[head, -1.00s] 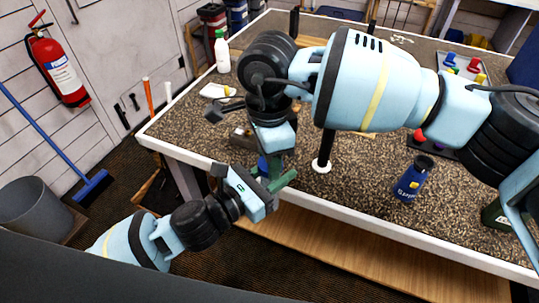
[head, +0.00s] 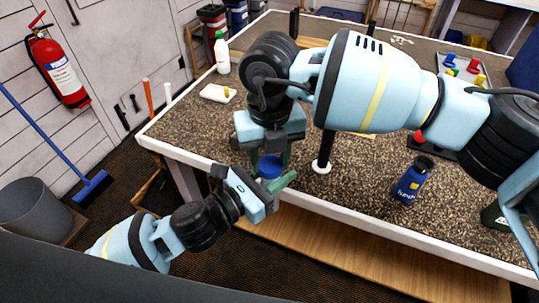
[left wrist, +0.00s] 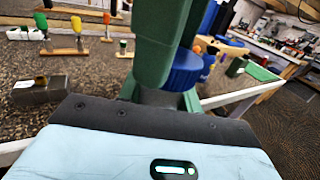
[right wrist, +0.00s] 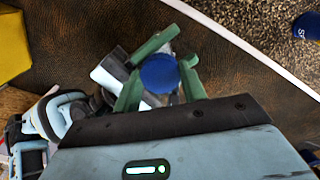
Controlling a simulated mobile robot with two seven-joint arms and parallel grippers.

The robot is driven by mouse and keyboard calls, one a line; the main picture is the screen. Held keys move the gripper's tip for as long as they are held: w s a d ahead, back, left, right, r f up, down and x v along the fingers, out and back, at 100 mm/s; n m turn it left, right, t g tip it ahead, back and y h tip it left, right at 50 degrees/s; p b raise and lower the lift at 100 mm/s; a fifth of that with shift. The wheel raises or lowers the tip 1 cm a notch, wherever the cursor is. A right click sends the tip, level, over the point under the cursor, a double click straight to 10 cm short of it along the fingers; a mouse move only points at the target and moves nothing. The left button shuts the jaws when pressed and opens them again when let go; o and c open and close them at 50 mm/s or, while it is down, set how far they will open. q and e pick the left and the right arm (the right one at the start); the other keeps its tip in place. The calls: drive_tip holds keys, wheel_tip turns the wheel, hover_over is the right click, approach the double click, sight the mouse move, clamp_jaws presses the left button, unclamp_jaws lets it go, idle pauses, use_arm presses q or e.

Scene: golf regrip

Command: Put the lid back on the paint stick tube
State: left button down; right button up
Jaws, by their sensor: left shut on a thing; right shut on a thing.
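The blue lid (head: 270,167) is upright over the front left edge of the bench. My right gripper (head: 270,157) comes down from above with its green fingers on either side of the lid, shut on it. The lid also shows between the fingers in the right wrist view (right wrist: 159,73) and beside a green finger in the left wrist view (left wrist: 186,72). My left gripper (head: 273,188) is just below, shut on the paint stick tube, which is mostly hidden by fingers and lid. I cannot tell whether the lid is seated on the tube.
The speckled bench top (head: 360,205) has a white front edge close to both grippers. A black post with a white foot (head: 321,167) stands just right of them. A blue bottle (head: 410,181) stands further right. A white block (head: 217,93) and a white bottle (head: 221,52) are behind.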

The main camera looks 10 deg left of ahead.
drive_tip(key=m, duration=1.1)
drive_tip(key=shift+d, duration=0.1)
drive_tip(key=m, duration=0.4)
drive_tip(key=shift+m, duration=0.4)
drive_tip(key=m, duration=0.5)
drive_tip(key=shift+s+m, duration=0.1)
drive_tip(key=shift+m, duration=0.2)
drive_tip(key=o, duration=0.9)
drive_tip(key=shift+r, duration=0.1)
drive_tip(key=shift+r, duration=2.15)
